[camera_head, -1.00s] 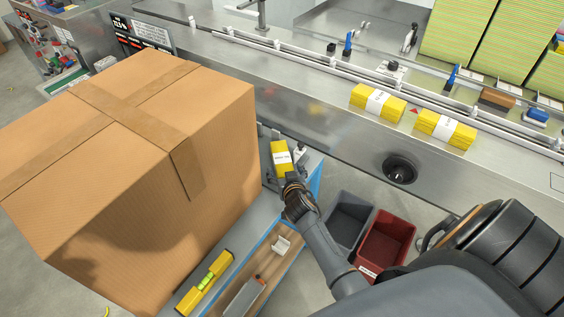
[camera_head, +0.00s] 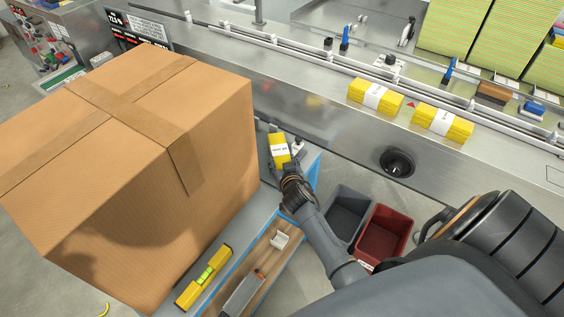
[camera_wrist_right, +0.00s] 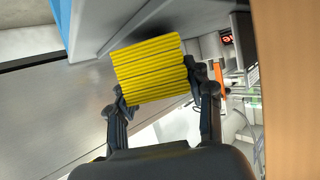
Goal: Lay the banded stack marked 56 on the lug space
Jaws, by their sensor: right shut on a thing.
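A yellow banded stack (camera_head: 279,148) with a white band is in my right gripper (camera_head: 286,165), beside the big carton and in front of the steel conveyor. The print on its band is too small to read. In the right wrist view the yellow stack (camera_wrist_right: 152,70) sits between both fingers of my right gripper (camera_wrist_right: 158,92), which are shut on it. Two more yellow banded stacks, one at left (camera_head: 375,96) and one at right (camera_head: 442,122), lie on the conveyor deck (camera_head: 330,112). A small red mark (camera_head: 411,105) lies between them. My left gripper is not in view.
A large taped carton (camera_head: 150,170) fills the left, close to my right gripper. A grey bin (camera_head: 349,214) and a red bin (camera_head: 383,233) stand below the conveyor. A yellow level (camera_head: 203,277) lies on the cart. A guide rail (camera_head: 300,58) runs along the deck.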

